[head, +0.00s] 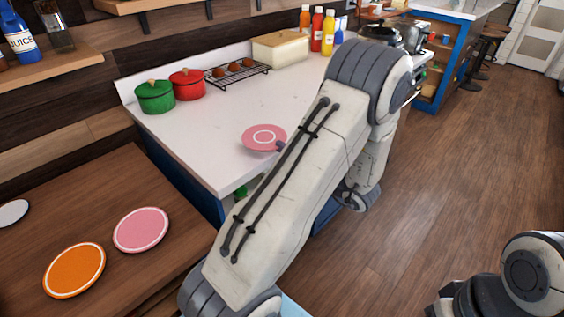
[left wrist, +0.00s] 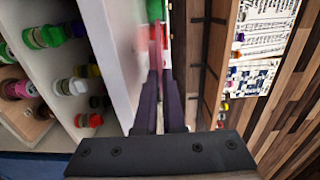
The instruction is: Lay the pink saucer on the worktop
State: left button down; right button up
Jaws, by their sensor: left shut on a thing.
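The pink saucer (head: 262,137), with a white ring at its middle, is at the front edge of the white worktop (head: 225,153). It looks roughly level. I cannot tell whether it touches the top. My left gripper (head: 281,146) is shut on the saucer's right rim, mostly hidden behind my own forearm in the head view.
Green (head: 155,97) and red (head: 187,85) pots, a wire rack (head: 238,73) with brown food and a cream bread box (head: 280,48) line the worktop's back. A wooden table (head: 95,200) at lower left holds a pink plate (head: 141,230) and an orange plate (head: 75,270). The worktop's middle is clear.

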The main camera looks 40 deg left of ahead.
pick_arm(q)
jog(key=shift+s+a+f, duration=0.15)
jog(key=shift+a+f, duration=0.1)
jog(key=shift+f, duration=1.95)
jog(key=shift+f, duration=0.1)
jog(key=c, duration=1)
grip_release()
